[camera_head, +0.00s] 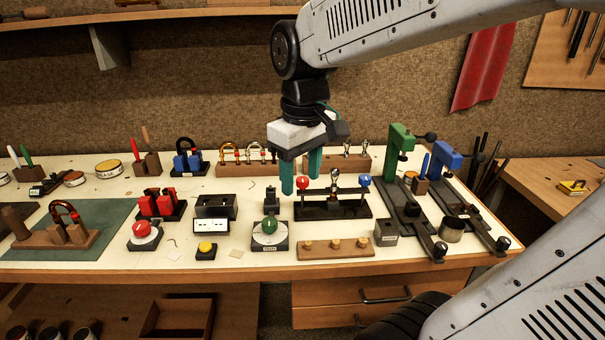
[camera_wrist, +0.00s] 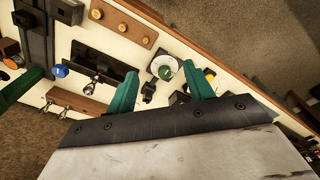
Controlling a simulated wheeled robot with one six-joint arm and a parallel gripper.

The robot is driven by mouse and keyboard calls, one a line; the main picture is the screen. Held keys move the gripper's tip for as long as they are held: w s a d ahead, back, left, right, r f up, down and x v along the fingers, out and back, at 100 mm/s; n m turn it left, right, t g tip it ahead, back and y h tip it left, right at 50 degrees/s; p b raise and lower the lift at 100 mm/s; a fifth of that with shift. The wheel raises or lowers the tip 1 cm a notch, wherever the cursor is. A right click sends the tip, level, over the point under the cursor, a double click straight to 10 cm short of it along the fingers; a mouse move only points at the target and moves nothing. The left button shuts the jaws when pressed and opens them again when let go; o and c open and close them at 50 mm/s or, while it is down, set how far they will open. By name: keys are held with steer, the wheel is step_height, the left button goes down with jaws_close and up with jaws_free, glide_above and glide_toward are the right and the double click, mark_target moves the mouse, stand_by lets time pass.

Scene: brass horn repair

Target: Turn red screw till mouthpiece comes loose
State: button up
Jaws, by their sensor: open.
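A black puller stand (camera_head: 335,208) is right of the bench's middle, with a red-knobbed screw (camera_head: 302,183) at its left end and a blue-knobbed screw (camera_head: 364,181) at its right. A silvery mouthpiece (camera_head: 334,180) stands upright between them. My gripper (camera_head: 300,186) points down over the bench with teal fingers apart and nothing held. In the head view, the red knob shows between the fingers; I cannot tell the depth between them. In the wrist view, my gripper (camera_wrist: 160,85) is open, the blue knob (camera_wrist: 60,71) is visible, and the red knob is not seen.
A green dial (camera_head: 269,226) and small black block (camera_head: 271,199) stand left of the puller. A wooden strip with brass knobs (camera_head: 336,250) lies in front. A wooden rack (camera_head: 246,170) is behind. Green (camera_head: 401,150) and blue (camera_head: 446,160) clamps stand at the right.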

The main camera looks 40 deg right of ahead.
steer(key=w+d+f+n, duration=0.1)
steer(key=w+d, duration=0.4)
steer(key=w, duration=0.3)
steer(key=n, duration=0.1)
glide_above(303, 179)
steer(key=f, duration=0.3)
steer(key=shift+s+a+f+g, duration=0.15)
steer(key=shift+s+a+g, duration=0.1)
steer(key=shift+g, duration=0.15)
steer(key=shift+w+d+f+n, duration=0.2)
steer(key=shift+d+f+n, duration=0.05)
steer(key=shift+n, duration=0.05)
steer(key=shift+f, duration=0.35)
step_height(303, 179, down, 7)
steer(key=shift+r, duration=0.1)
steer(key=c, duration=1)
